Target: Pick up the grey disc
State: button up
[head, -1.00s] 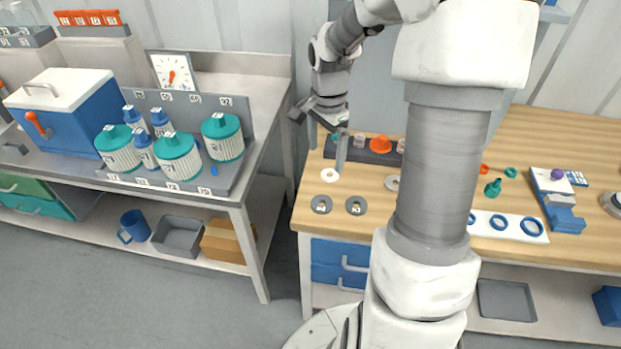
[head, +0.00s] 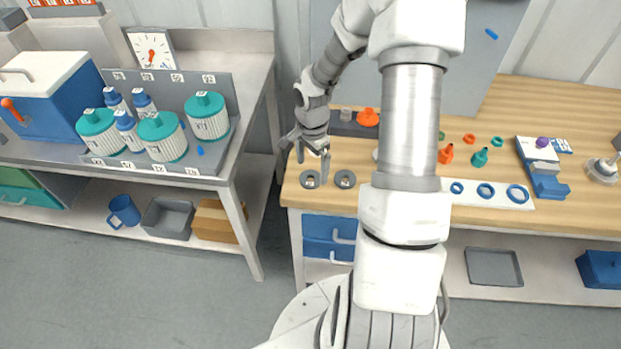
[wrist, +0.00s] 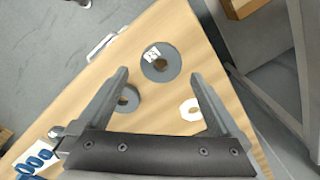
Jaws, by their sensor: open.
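Two dark grey discs with centre holes lie flat near the wooden bench's front left corner. The left disc (head: 310,180) bears a white label, which also shows on it in the wrist view (wrist: 172,67). The right disc (head: 345,180) lies beside it and is partly behind a finger in the wrist view (wrist: 130,105). My gripper (head: 312,158) is open and empty, above and just behind the left disc. In the wrist view, the left disc is just beyond and between my fingertips (wrist: 158,76). Which disc is meant, I cannot tell.
A white ring (wrist: 190,109) lies beside my right finger in the wrist view. A white plate with blue rings (head: 515,199), orange and green small parts (head: 480,157), and an orange-topped piece (head: 368,118) are on the bench. Another bench with green-lidded vessels (head: 162,140) stands left.

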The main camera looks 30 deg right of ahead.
aim_at(312, 180)
jog(key=shift+f, duration=1.55)
jog(key=c, duration=1.3)
jog(key=shift+r, duration=0.1)
